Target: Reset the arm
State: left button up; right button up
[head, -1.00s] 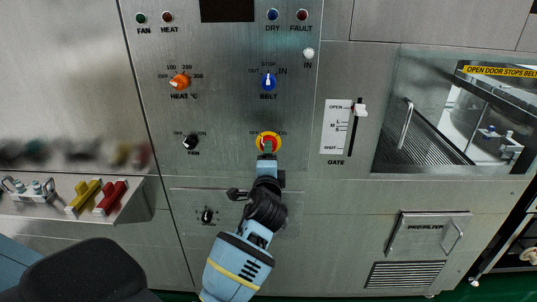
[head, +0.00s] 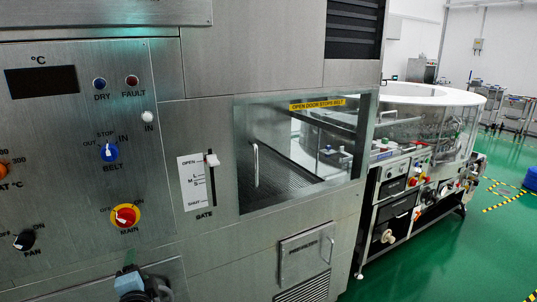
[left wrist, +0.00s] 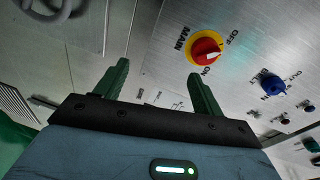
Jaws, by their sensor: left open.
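My left gripper (head: 130,268) is low in the head view, below the red MAIN knob (head: 125,216) on its yellow ring. In the left wrist view my left gripper (left wrist: 158,78) has its two green fingers spread apart with nothing between them. The MAIN knob (left wrist: 205,50) shows there beyond the right finger, apart from it, with a white mark on its face. Most of my left arm is out of the head view. My right gripper is not in view.
A glazed door (head: 256,165) and a lower hatch with a handle (head: 305,255) are on the right. Green floor (head: 435,255) lies open beyond the machine.

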pick_arm(q)
jog(key=s+d+f+n+g+h, duration=0.2)
jog(key=s+d+f+h, duration=0.15)
jog(key=s+f, duration=0.6)
jog(key=s+d+f+n+g+h, duration=0.1)
jog(key=s+d+f+n+h, duration=0.2)
jog(key=s+f, duration=0.7)
jog(key=s+d+f+n+g+h, duration=0.1)
jog(key=s+d+f+n, duration=0.1)
jog(key=s, duration=0.7)
jog(key=s+d+f+n+g+h, duration=0.1)
jog(key=s+d+f+n+g, duration=0.1)
jog(key=s+d+f, duration=0.3)
jog(key=s, duration=0.4)
jog(key=shift+s+f+h+p, duration=0.15)
jog(key=shift+f+h+p, duration=0.05)
jog(key=shift+h+p, duration=0.15)
